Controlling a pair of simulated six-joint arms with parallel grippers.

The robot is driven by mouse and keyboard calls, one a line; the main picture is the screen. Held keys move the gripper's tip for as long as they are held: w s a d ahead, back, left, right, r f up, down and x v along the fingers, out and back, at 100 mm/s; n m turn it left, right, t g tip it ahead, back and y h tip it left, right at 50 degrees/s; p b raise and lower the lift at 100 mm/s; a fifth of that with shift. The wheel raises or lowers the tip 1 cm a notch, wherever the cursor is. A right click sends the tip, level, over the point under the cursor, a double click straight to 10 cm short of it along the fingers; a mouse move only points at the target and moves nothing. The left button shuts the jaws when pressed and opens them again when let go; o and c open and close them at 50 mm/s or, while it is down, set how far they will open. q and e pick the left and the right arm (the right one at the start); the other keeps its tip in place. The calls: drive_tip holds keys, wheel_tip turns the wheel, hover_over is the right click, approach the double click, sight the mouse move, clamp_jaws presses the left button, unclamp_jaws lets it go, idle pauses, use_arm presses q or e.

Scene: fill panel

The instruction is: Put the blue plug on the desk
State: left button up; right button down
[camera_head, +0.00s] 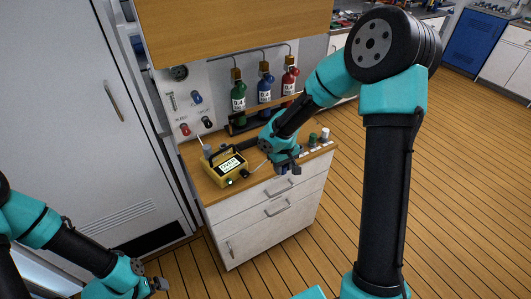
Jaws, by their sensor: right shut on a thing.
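My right gripper (285,168) is over the front edge of the wooden desk (258,180), to the right of the yellow device. It is shut on a small, dark bluish thing, which looks like the blue plug (282,171). The fingers hide most of it, and I cannot tell whether it touches the desk top. My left gripper (152,286) is low at the left, in front of the cabinets and away from the desk. It looks open and empty.
A yellow device (226,169) with a display stands on the desk's left part. A green plug (313,139) and a white one (325,134) stand at its right. Green, blue and red bottles (265,89) stand behind. A wall panel (186,102) has a gauge and coloured fittings.

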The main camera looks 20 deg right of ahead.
idle(0.3)
drive_tip(key=w+d, duration=0.2)
drive_tip(key=w, duration=0.2)
drive_tip(key=w+d+f, duration=0.1)
drive_tip(key=w+d, duration=0.2)
drive_tip(key=w, duration=0.2)
drive_tip(key=w+d, duration=0.3)
drive_tip(key=w, duration=0.1)
drive_tip(key=shift+w+d+f, duration=0.15)
drive_tip(key=shift+w+f, duration=0.1)
drive_tip(key=shift+w, duration=0.05)
drive_tip(key=shift+f, duration=1.75)
drive_tip(key=shift+f, duration=0.1)
drive_tip(key=c, duration=1.3)
unclamp_jaws()
drive_tip(key=shift+o, duration=1.1)
